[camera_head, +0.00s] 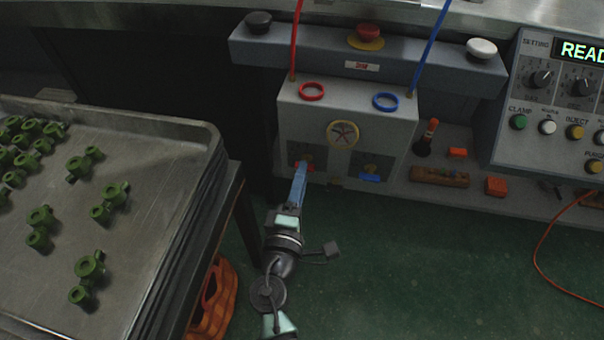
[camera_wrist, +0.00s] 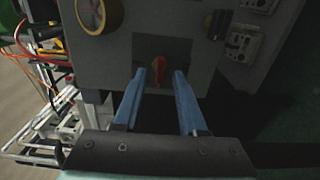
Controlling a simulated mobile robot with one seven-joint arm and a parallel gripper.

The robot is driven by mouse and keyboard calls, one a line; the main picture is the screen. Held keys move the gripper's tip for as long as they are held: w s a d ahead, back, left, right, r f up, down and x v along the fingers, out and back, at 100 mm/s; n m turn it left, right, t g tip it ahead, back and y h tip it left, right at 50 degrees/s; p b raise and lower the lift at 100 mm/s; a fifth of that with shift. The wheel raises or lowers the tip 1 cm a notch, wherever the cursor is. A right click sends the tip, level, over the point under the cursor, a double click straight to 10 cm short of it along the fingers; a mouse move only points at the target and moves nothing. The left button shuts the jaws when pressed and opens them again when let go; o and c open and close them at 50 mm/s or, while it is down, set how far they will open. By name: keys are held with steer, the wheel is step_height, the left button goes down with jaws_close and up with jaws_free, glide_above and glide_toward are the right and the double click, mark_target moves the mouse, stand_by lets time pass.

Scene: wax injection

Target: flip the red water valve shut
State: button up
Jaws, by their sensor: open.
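The red water valve (camera_head: 308,157) is low on the left of the grey machine's front, on a dark square plate. In the head view my gripper largely covers it. In the wrist view the red handle (camera_wrist: 155,77) points down toward me, with an orange-brown part beside it. My gripper (camera_head: 301,168) has blue fingers and reaches up from below to the valve. In the wrist view the fingers (camera_wrist: 159,88) are apart, with the handle at or just beyond their tips and a gap on each side. I cannot tell how deep the handle sits between them.
A blue valve (camera_head: 370,177) is to the right on the same front. A yellow handwheel (camera_head: 343,134) is above, between the valves. A tray (camera_head: 150,170) with several green parts stands on a table at left. The green floor in front is mostly clear.

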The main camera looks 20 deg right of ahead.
steer(key=p+v, duration=0.1)
steer(key=v, duration=1.1)
